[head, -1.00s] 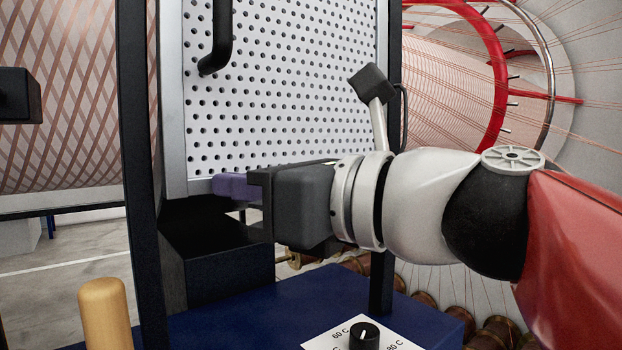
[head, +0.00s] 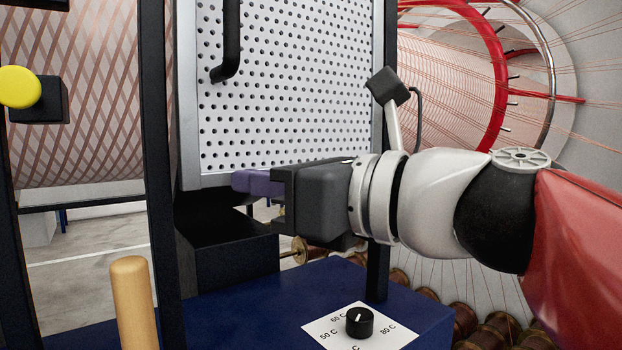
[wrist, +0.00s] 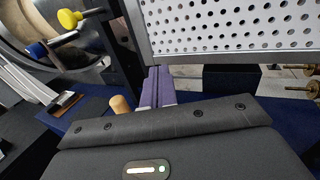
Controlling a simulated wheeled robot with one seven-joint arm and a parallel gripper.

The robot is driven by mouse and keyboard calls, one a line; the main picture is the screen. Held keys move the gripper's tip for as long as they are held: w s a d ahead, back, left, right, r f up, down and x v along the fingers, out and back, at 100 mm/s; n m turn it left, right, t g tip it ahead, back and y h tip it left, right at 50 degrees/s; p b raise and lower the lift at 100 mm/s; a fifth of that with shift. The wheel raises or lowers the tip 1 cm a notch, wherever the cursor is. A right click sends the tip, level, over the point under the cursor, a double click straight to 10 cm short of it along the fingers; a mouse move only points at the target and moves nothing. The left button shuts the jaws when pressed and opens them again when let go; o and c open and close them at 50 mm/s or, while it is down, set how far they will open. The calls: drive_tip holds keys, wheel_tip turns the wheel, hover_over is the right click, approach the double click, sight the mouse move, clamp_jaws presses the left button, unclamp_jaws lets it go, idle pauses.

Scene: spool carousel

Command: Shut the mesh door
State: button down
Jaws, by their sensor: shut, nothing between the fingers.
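The mesh door (head: 290,90) is a white perforated panel in a silver frame with a black bar handle (head: 231,40). It hangs between black posts, and its lower left corner shows in the wrist view (wrist: 220,25). I cannot tell for sure how far it stands open. My gripper (head: 252,182) has purple fingers, shut and empty, pointing left at the door's bottom edge. In the wrist view the fingers (wrist: 158,85) lie just below the door's lower left corner. Whether they touch the door is unclear. My wrist hides part of the bottom edge.
A blue base (head: 240,315) carries a temperature dial (head: 359,322). A wooden peg (head: 132,300) stands at front left. A yellow knob (head: 19,87) sits on a black block at far left. A black post (head: 158,150) stands left of the door. Copper spools (head: 495,330) lie lower right.

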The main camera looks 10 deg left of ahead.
drive_tip(key=s+d, duration=0.6)
drive_tip(key=d, duration=0.2)
drive_tip(key=w+d+f+n+t+h, duration=0.1)
drive_tip(key=w+d+f+n+h, duration=0.15)
drive_tip(key=f, duration=0.55)
drive_tip(key=w+d+f+n+h, duration=0.2)
drive_tip(key=d+f+n+h, duration=0.2)
drive_tip(key=f, duration=0.4)
drive_tip(key=w+d+f+n+t+h, duration=0.1)
drive_tip(key=w+d+f+n+h, duration=0.2)
drive_tip(key=f, duration=0.6)
drive_tip(key=s+d+f+n+g+h, duration=0.1)
drive_tip(key=s+d+f+n+h, duration=0.3)
drive_tip(key=d+f+n+h, duration=0.3)
drive_tip(key=d+f+n+b, duration=0.1)
drive_tip(key=d+f+n, duration=0.4)
drive_tip(key=f, duration=0.3)
drive_tip(key=shift+d+g+h, duration=0.2)
drive_tip(key=shift+g+h, duration=0.1)
drive_tip(key=shift+h, duration=0.05)
drive_tip(key=shift+a, duration=0.1)
